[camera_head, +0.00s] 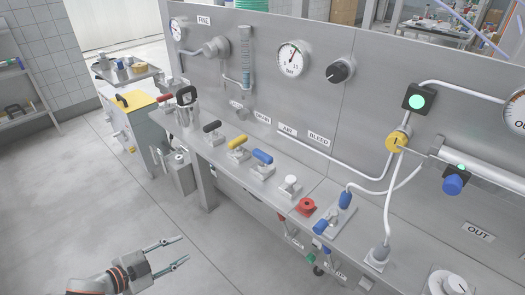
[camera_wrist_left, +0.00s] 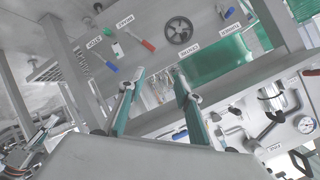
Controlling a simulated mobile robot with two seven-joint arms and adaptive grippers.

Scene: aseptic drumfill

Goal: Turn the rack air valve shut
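Three lever valves stand in a row on the rack's ledge in the head view, with a black handle (camera_head: 212,127), a yellow handle (camera_head: 238,142) and a blue handle (camera_head: 262,157). An AIR label (camera_head: 287,130) and a BLEED label (camera_head: 318,138) are on the panel behind them; I cannot tell for sure which lever is the air valve. My left gripper (camera_head: 185,248) is open and empty over the floor at the lower left, well apart from the levers. Its spread fingers also show in the left wrist view (camera_wrist_left: 160,78). My right gripper is not in view.
A red knob (camera_head: 306,205) and a white knob (camera_head: 290,181) stand along the ledge. A gauge (camera_head: 292,58) and a black knob (camera_head: 339,71) are on the panel. A yellow-topped cart (camera_head: 135,103) stands left. The left wrist view shows a handwheel (camera_wrist_left: 178,31). The floor between is clear.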

